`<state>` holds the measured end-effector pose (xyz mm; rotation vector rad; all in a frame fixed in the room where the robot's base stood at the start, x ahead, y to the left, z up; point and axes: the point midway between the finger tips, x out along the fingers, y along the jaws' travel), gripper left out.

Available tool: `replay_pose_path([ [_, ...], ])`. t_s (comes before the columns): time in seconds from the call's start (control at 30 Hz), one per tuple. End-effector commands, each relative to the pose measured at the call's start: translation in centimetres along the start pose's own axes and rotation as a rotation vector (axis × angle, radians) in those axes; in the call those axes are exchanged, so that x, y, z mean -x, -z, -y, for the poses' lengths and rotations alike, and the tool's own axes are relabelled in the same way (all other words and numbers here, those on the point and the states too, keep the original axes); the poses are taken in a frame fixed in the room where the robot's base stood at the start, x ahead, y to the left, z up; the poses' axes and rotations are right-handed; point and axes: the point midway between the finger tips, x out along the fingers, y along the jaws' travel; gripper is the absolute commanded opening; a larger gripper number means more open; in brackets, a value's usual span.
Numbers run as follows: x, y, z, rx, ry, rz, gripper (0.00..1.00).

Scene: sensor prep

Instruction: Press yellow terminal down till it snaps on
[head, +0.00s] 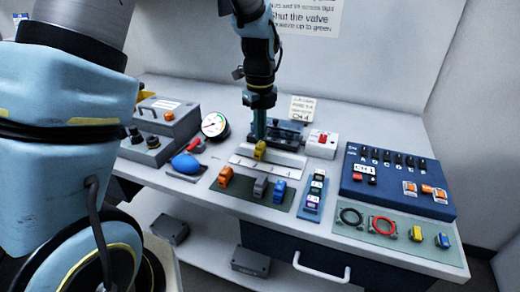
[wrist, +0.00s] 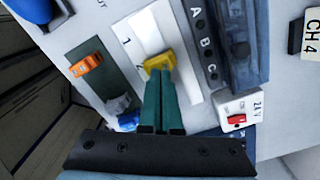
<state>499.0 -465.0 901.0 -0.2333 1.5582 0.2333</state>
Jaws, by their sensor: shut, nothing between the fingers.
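The yellow terminal (head: 260,150) sits on a pale rail plate (head: 285,162) at the middle of the bench. In the wrist view the yellow terminal (wrist: 160,61) lies just beyond my fingertips, which hide its near side. My gripper (head: 259,132) points down over the terminal, with its green fingers together and nothing between them. In the wrist view my gripper (wrist: 161,76) overlaps the terminal's edge. I cannot tell whether the fingertips touch it, or whether the terminal is fully seated.
An orange terminal (head: 225,176), a grey one (head: 260,187) and a blue one (head: 279,190) stand on a dark green mat in front. A dark block (head: 287,134) lettered A, B, C is behind the plate. A red-switch box (head: 321,144) is to its right.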

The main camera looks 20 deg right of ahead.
Motion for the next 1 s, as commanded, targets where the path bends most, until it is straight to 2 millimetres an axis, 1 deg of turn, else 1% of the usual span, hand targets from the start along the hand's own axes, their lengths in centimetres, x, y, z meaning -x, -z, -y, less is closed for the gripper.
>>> replay_pose_path([
  [1.0,-1.4,0.0,0.0,0.0,-0.001,0.0,0.0],
])
